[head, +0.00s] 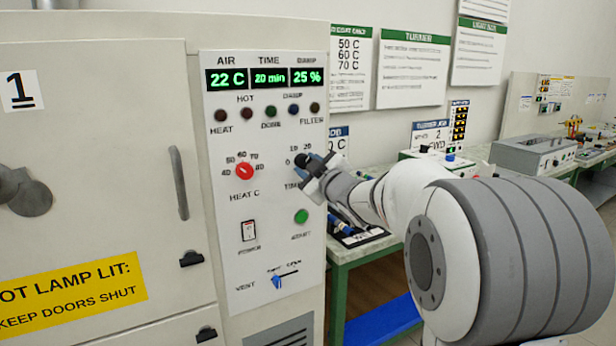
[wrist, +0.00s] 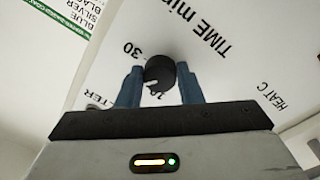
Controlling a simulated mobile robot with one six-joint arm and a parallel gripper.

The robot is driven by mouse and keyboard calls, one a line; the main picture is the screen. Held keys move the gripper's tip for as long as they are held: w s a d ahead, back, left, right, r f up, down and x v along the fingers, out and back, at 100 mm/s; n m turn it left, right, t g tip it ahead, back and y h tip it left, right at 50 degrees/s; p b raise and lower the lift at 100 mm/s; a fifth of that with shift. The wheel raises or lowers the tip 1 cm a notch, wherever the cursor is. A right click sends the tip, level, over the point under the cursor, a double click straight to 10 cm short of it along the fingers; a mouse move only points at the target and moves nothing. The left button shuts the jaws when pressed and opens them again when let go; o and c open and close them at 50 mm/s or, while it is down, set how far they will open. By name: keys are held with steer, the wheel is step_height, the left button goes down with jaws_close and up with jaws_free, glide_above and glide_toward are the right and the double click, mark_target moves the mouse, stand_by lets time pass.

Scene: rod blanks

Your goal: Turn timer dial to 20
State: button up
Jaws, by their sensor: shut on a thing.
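The timer dial is a small black knob (wrist: 159,72) with a white pointer mark, seen in the wrist view. My gripper (wrist: 160,88) has its two blue fingers on either side of the knob, shut on it. In the head view my gripper (head: 308,170) is at the panel and covers the dial and part of its scale. The numbers 0, 10 and 20 show around it. The time display (head: 270,77) reads 20 min.
The panel (head: 262,255) also carries a red heat dial (head: 244,171), a green start button (head: 301,217), a power switch (head: 249,231) and a blue vent lever (head: 285,282). The oven door handle (head: 179,183) is to the left. A green bench (head: 350,258) stands to the right.

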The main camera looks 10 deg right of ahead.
steer(key=shift+n, duration=0.3)
stand_by(0.4)
steer(key=o, duration=1)
steer(key=shift+v, duration=3.9)
